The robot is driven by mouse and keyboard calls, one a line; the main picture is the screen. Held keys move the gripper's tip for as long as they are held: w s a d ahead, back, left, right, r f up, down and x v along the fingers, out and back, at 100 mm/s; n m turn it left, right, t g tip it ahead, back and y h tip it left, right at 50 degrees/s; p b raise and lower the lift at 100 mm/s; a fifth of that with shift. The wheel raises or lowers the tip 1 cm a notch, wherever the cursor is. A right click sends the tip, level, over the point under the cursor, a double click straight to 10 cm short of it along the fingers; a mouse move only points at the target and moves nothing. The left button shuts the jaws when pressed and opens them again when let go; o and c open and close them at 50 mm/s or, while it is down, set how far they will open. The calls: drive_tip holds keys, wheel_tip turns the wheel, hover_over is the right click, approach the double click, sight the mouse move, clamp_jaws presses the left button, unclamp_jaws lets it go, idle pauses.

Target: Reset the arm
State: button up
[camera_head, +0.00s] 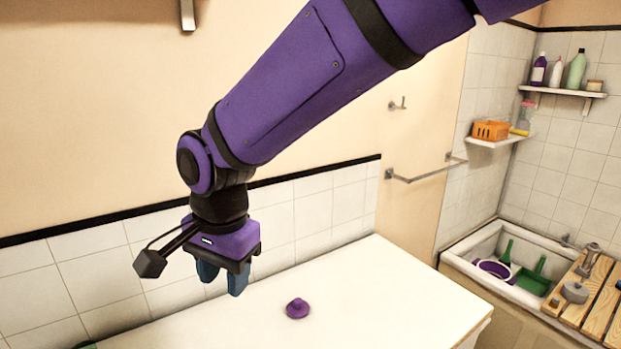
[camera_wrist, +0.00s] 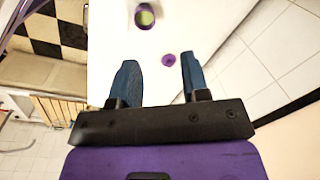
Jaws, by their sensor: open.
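My purple arm reaches across the head view from the upper right. My gripper (camera_head: 222,282) hangs pointing down above the white counter (camera_head: 400,285). Its two blue fingers are apart with nothing between them, as the wrist view also shows (camera_wrist: 156,78). A small purple knobbed object (camera_head: 298,308) lies on the counter, right of the gripper and apart from it. In the wrist view this purple object (camera_wrist: 170,59) shows beyond the fingertips.
A round purple-rimmed thing with green inside (camera_wrist: 145,16) stands on the counter. At the right, a basin (camera_head: 462,250) holds a purple bowl and green tools, beside a wooden slatted board (camera_head: 603,300). Wall shelves (camera_head: 565,91) hold bottles; an orange basket (camera_head: 491,130) sits lower. A towel bar (camera_head: 425,174) juts out.

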drive_tip(key=w+d+r+n+t, duration=0.15)
drive_tip(key=d+r, duration=0.35)
drive_tip(key=d, duration=0.7)
drive_tip(key=w+d+r+t, duration=0.15)
drive_tip(key=d+r, duration=0.35)
drive_tip(key=d, duration=0.7)
drive_tip(key=s+d+n+t, duration=0.1)
drive_tip(key=s+d, duration=0.4)
drive_tip(key=d, duration=0.4)
drive_tip(key=s+d+n+h, duration=0.1)
drive_tip(key=s+d+n, duration=0.1)
drive_tip(key=s+d, duration=0.4)
drive_tip(key=d, duration=0.4)
drive_tip(key=shift+s+d+r+t, duration=0.15)
drive_tip(key=shift+s+d+t, duration=0.15)
drive_tip(key=shift+t, duration=0.1)
drive_tip(key=shift+w, duration=0.1)
